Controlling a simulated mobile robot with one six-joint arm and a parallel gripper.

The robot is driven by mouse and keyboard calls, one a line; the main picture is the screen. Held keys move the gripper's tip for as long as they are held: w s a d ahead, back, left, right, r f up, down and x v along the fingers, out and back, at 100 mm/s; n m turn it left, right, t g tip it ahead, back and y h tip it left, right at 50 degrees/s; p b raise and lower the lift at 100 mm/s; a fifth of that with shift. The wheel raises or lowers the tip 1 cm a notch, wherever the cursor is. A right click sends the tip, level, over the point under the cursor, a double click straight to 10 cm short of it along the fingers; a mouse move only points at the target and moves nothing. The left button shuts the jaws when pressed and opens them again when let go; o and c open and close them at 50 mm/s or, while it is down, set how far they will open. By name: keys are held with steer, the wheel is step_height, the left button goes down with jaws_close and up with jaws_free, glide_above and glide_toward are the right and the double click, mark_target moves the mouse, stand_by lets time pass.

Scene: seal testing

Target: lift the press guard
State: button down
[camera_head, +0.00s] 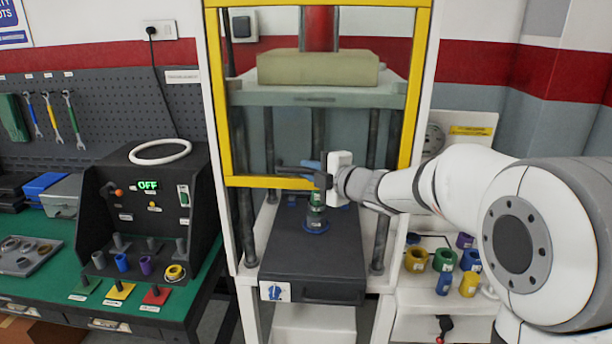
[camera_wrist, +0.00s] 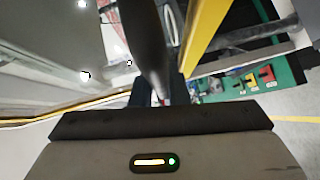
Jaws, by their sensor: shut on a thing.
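The press guard (camera_head: 217,95) is a clear panel in a yellow frame on the front of the white press. Its bottom bar crosses the press opening at mid-height, above the dark tray. The yellow frame also shows at upper right in the wrist view (camera_wrist: 206,36). My gripper (camera_head: 312,172) is at the bottom bar, right of its middle, shut on what looks like the dark guard handle (camera_head: 290,168). A thick dark bar, probably that handle, fills the upper middle of the wrist view (camera_wrist: 148,45). The exact contact is partly hidden by the wrist.
A dark tray (camera_head: 290,270) sticks out below the guard, with a green and blue piece (camera_head: 317,222) standing on it. A black control box (camera_head: 150,215) reading OFF stands on the green bench at left.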

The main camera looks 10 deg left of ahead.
steer(key=c, duration=1.4)
jaws_free()
steer(key=shift+d, duration=0.1)
steer(key=b+v, duration=0.1)
steer(key=v, duration=0.7)
steer(key=shift+b, duration=0.35)
